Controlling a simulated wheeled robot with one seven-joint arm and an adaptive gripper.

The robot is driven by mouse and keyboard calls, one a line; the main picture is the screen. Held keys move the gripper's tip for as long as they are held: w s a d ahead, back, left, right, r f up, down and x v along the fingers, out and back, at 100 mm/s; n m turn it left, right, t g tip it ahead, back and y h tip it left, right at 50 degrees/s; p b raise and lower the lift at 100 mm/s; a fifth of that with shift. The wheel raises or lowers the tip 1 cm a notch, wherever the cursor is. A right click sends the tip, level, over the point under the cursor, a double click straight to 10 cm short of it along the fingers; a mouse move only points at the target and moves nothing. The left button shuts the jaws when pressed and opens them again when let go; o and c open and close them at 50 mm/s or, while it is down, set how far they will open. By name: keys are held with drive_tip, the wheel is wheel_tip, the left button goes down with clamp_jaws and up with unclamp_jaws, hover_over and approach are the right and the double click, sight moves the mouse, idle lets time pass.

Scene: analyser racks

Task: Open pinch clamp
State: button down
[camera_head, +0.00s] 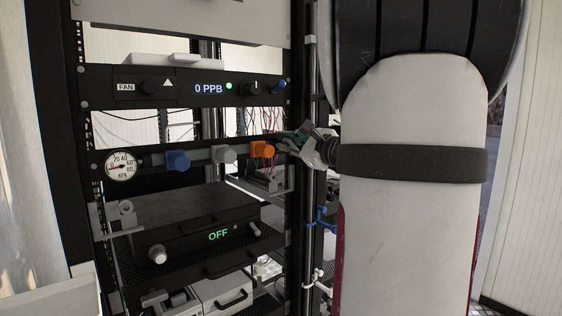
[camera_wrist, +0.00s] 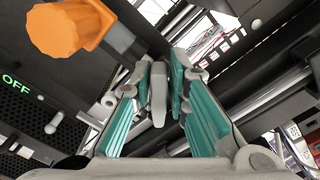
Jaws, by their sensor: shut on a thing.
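My gripper (camera_head: 302,140) is at the rack's right-hand upright, just right of the orange knob (camera_head: 262,149). In the wrist view its teal-padded fingers (camera_wrist: 160,78) are shut on a slim grey lever-like piece (camera_wrist: 158,96), which stands between the pads. This piece seems to be part of the pinch clamp; the rest of its body is hidden by the fingers. In the head view the clamp is hidden by my gripper. The orange knob shows large at upper left in the wrist view (camera_wrist: 66,27), apart from the fingers.
The panel also carries a pressure gauge (camera_head: 122,166), a blue knob (camera_head: 177,160) and a grey knob (camera_head: 223,154). Above is a panel reading "0 PPB" (camera_head: 208,88). Below is a black unit reading "OFF" (camera_head: 218,235). A blue fitting (camera_head: 322,216) sits lower on the upright.

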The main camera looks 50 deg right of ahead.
drive_tip(key=n+b, duration=0.3)
drive_tip(key=b, duration=0.2)
drive_tip(key=f+n+b, duration=0.1)
drive_tip(key=n+b, duration=0.2)
drive_tip(key=b, duration=0.2)
drive_tip(key=n+b, duration=0.2)
drive_tip(key=b, duration=0.3)
drive_tip(key=shift+w+a+f+n+b, duration=0.1)
drive_tip(key=shift+a+f+n+b, duration=0.2)
drive_tip(key=shift+n+b, duration=0.1)
drive_tip(key=c, duration=1.7)
unclamp_jaws()
drive_tip(key=shift+o, duration=0.2)
drive_tip(key=shift+r, duration=0.1)
drive_tip(key=shift+r, duration=0.1)
drive_tip(key=shift+s, duration=0.35)
drive_tip(key=v, duration=1.1)
drive_tip(key=shift+s, duration=0.15)
